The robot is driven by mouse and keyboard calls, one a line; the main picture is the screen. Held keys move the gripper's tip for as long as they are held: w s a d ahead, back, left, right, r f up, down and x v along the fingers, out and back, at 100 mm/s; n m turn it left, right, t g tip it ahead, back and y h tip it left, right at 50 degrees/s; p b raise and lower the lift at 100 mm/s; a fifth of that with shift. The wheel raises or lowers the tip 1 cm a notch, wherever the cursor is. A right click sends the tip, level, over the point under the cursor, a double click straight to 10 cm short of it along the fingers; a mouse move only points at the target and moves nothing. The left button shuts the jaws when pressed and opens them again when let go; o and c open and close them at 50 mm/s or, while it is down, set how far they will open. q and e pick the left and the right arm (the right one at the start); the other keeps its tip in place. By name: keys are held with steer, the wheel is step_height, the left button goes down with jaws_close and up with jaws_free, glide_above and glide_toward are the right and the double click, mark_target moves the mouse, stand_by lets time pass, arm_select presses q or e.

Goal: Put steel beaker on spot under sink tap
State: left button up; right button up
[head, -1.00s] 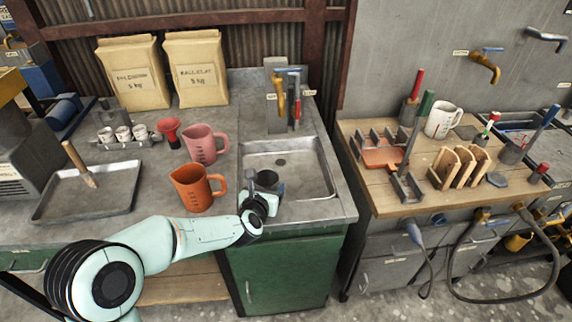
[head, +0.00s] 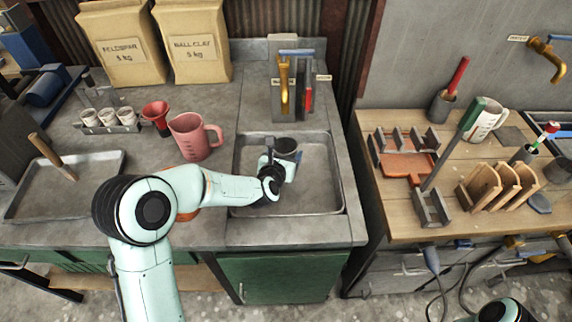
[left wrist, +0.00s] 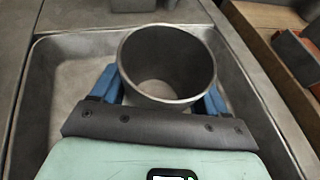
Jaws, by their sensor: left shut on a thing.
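The steel beaker (head: 287,146) is a dark grey, open-topped cup. My left gripper (head: 283,160) is shut on it over the sink basin (head: 312,205), with the beaker upright toward the back. In the left wrist view the beaker (left wrist: 168,98) looks empty, and the blue fingers of my left gripper (left wrist: 160,88) press on both its sides. The brass sink tap (head: 284,82) stands behind the basin, a little behind the beaker. The spot under the tap cannot be made out. Whether the beaker touches the basin floor is unclear. My right gripper is not in view.
A pink jug (head: 190,138) stands left of the sink; an orange jug is mostly hidden behind my arm. A red funnel (head: 157,115) and several small cups are further left. A wooden bench (head: 400,215) with racks stands to the right. The basin's right side is clear.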

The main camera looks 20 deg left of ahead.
arm_select(q)
steer(key=shift+w+f, duration=0.1)
steer(key=shift+f, duration=2.3)
steer(key=shift+f, duration=0.1)
steer(key=o, duration=1.2)
steer(key=shift+b, duration=0.3)
steer(key=shift+o, duration=0.2)
steer(key=shift+s+r, duration=0.3)
steer(key=shift+s, duration=0.05)
steer(key=v, duration=1.1)
steer(key=shift+s, duration=0.15)
